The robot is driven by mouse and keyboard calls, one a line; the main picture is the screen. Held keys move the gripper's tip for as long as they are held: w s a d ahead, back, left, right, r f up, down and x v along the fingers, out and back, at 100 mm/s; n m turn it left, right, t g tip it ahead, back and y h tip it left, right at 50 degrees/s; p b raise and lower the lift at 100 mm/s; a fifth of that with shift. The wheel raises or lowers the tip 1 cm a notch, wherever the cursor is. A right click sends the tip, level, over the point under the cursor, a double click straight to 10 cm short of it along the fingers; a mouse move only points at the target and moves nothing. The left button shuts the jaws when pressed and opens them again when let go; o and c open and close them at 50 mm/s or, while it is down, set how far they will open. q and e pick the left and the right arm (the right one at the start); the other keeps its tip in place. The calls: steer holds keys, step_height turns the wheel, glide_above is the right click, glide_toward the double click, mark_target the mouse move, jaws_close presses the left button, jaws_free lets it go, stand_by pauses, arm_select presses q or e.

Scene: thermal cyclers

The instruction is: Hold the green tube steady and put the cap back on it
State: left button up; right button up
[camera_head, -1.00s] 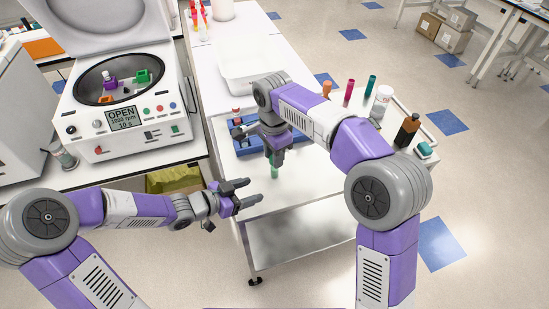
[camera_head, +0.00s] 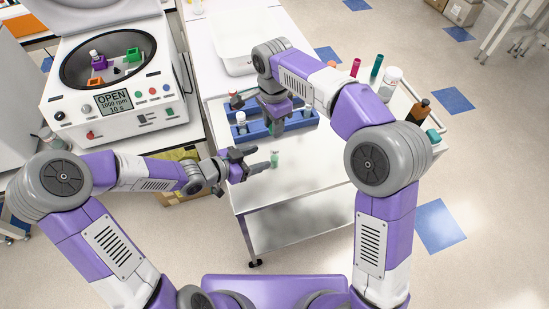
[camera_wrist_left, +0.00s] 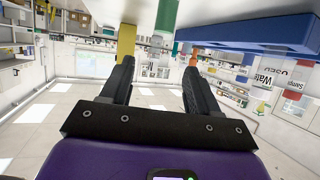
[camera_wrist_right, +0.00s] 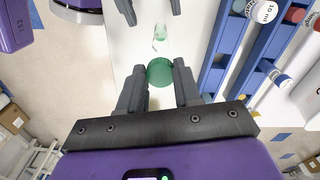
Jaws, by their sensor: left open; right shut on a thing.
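The green tube (camera_head: 274,159) stands on the white cart top just beyond my left gripper's fingertips in the head view. In the left wrist view the tube (camera_wrist_left: 167,14) is ahead, between the open fingers, with a green part against the cart and a clear part beyond. My left gripper (camera_head: 260,160) is open and not closed on it. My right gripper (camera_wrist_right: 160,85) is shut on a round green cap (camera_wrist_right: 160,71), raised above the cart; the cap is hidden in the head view. In the right wrist view the tube (camera_wrist_right: 160,32) is beyond the cap, apart from it.
A blue rack (camera_head: 258,131) with several capped tubes stands behind the tube, close to my right gripper. A white bin (camera_head: 235,50) is at the back. Bottles, including a brown one (camera_head: 417,112), stand along the cart's right. An open centrifuge (camera_head: 115,95) is left; the cart's front is clear.

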mark_target(275, 156)
arm_select(q)
steer(key=x, duration=0.9)
steer(key=shift+d+f, duration=0.1)
steer(key=shift+f, duration=0.05)
jaws_close()
